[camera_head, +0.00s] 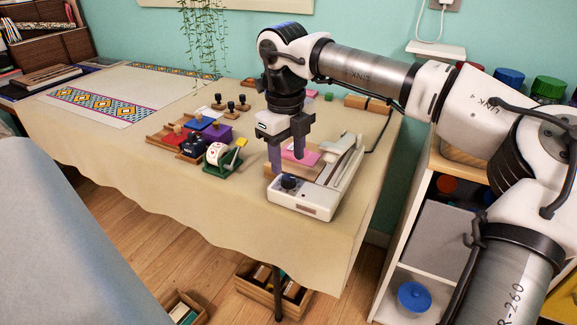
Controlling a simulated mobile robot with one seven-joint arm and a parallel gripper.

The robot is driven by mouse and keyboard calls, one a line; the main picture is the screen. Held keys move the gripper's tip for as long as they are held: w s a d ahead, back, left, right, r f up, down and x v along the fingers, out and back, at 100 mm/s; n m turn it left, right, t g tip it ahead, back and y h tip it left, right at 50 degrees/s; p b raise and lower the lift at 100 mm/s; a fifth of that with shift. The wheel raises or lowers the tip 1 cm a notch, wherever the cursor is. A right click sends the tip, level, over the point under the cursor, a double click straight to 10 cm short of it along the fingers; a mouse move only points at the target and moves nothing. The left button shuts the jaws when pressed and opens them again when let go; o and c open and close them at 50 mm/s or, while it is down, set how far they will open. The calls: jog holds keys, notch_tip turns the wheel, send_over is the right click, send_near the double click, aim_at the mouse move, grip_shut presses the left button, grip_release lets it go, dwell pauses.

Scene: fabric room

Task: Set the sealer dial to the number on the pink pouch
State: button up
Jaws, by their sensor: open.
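The white sealer (312,203) stands near the front right of the cloth-covered table. Its dark dial (289,182) is on top at the left end. The dial's setting is too small to read. The pink pouch (308,158) lies just behind the sealer, partly hidden by my gripper. No number on it can be made out. My gripper (288,164) points down, open, with its fingers apart and nothing seen between them. Its fingertips are just above and behind the dial; I cannot tell whether they touch anything.
A wooden tray (277,167) lies under the pouch. Stamps and colored ink pads are left of the sealer, with a white and green roll dispenser (218,154) nearest. Patterned fabric (107,103) lies at the far left. A dark cable runs behind the sealer. Cloth between dispenser and sealer is clear.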

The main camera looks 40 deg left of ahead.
aim_at(287, 179)
notch_tip(287, 179, up, 9)
jog(key=p, duration=0.1)
jog(key=shift+s+r, duration=0.15)
jog(key=shift+s, duration=0.1)
dwell(0.4)
